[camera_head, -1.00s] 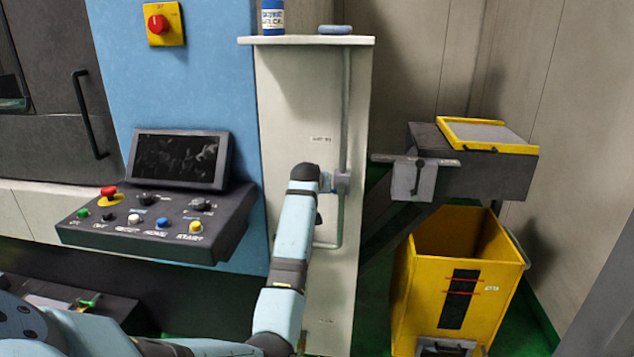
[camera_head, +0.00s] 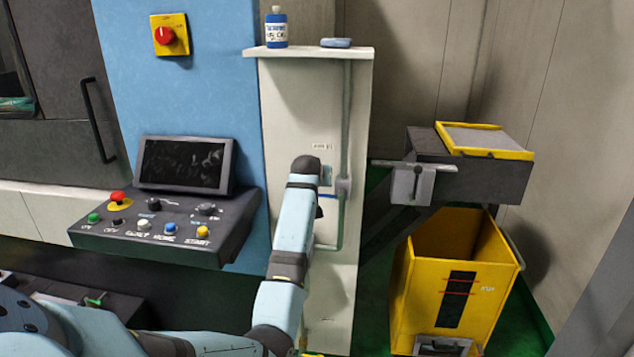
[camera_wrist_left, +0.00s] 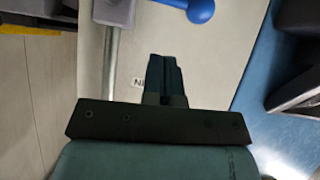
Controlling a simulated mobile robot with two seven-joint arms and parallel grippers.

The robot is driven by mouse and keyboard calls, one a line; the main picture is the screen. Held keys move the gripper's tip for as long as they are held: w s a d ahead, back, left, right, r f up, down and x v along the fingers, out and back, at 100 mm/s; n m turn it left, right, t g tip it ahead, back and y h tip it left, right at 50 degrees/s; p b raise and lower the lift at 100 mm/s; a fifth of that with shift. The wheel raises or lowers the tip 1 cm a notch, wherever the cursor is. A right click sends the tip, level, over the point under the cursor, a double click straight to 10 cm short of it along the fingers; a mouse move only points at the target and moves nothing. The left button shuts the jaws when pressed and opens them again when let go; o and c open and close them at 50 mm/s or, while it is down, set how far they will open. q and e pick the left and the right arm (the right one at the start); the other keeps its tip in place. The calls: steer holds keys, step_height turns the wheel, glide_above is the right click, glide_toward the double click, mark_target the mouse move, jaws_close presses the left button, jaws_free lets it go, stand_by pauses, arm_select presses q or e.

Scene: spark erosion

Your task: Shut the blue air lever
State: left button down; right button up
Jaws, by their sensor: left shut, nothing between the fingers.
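The blue air lever (camera_wrist_left: 200,9) shows at the top of the left wrist view, with a round knob at its end. It sticks out sideways from the grey valve (camera_wrist_left: 112,10) on the pipe (camera_wrist_left: 109,72), across the pipe's line. In the head view a thin blue strip of the lever (camera_head: 328,196) shows beside the valve (camera_head: 343,187), partly behind my left arm. My left gripper (camera_wrist_left: 164,66) is shut and empty, with its fingertips a short way from the lever and apart from it. In the head view its fingers are mostly hidden behind my wrist.
The light panel (camera_head: 300,110) carries the pipe and has a shelf with a blue bottle (camera_head: 276,28) on top. A control console (camera_head: 160,225) stands left of my arm. A dark chute (camera_head: 470,175) and a yellow bin (camera_head: 450,285) stand to the right.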

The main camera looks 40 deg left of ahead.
arm_select(q)
steer(key=v, duration=0.8)
steer(key=shift+d+b, duration=0.3)
steer(key=shift+b, duration=0.1)
arm_select(e)
steer(key=shift+w+a+f, duration=0.1)
steer(key=shift+f, duration=0.75)
steer(key=shift+r, duration=0.1)
